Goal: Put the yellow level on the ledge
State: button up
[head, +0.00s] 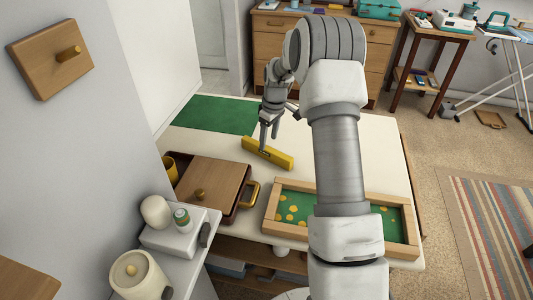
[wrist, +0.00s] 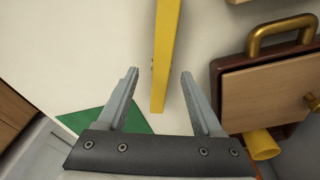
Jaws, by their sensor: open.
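The yellow level (head: 275,157) lies on the cream top of the low table (head: 370,150) in the middle of the head view. My gripper (head: 269,138) is open and hangs pointing down at the level's left end. In the wrist view, the level (wrist: 165,50) runs down from the top edge and its near end reaches between the two spread fingers of my gripper (wrist: 159,75). The fingers look clear of it; the height gap is hard to judge. A white ledge (head: 207,222) juts from the wall at lower left, holding a rounded white object and a small can.
A framed green game board (head: 283,236) lies in front, partly behind my arm. A green patch (head: 215,113) covers the far left tabletop. A grey wall (head: 90,130) borders the left.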

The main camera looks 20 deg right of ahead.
aim_at(267, 148)
jog(key=shift+w+a+f, duration=0.15)
jog(key=shift+f, duration=1.2)
jog(key=shift+w+a+f, duration=0.1)
jog(key=shift+a+f, duration=0.05)
jog(key=shift+f, duration=1.15)
grip_shut()
